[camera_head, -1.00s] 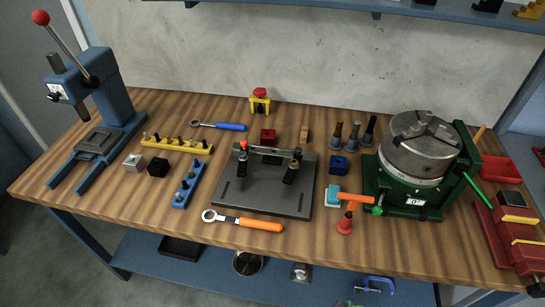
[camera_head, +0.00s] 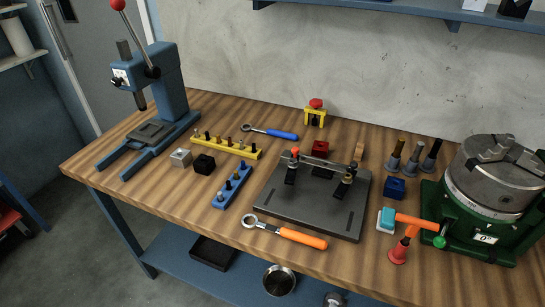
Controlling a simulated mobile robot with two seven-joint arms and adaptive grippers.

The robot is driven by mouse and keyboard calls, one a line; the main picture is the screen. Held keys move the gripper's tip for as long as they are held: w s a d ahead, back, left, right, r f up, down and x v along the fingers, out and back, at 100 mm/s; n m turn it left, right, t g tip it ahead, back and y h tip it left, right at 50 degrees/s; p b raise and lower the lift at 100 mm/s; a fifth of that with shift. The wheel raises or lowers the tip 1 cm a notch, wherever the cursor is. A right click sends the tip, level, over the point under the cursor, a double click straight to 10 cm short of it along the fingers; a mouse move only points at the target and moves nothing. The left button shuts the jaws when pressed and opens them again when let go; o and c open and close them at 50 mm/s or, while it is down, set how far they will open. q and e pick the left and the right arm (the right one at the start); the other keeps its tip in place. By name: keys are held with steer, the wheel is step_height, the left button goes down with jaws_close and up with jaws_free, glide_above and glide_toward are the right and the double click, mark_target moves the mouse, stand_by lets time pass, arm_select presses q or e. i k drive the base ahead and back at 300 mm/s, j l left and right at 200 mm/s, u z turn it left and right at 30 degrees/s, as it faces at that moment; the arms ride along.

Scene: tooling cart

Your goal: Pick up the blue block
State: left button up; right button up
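The blue block (camera_head: 396,188) is a small dark-blue block on the wooden bench. Neither of my grippers shows in the head view.
A green-based rotary chuck (camera_head: 490,190) stands to the right of the block. An orange-handled wrench (camera_head: 285,231) lies before the plate. A blue arbor press (camera_head: 160,90) stands at left.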

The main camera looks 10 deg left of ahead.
mark_target(391, 190)
steer(key=j+z, duration=0.4)
steer(key=j, duration=0.3)
steer(key=j+z, duration=0.45)
steer(key=j, duration=0.25)
steer(key=k+j+z, duration=0.15)
steer(key=j+z, duration=0.25)
steer(key=j, duration=0.25)
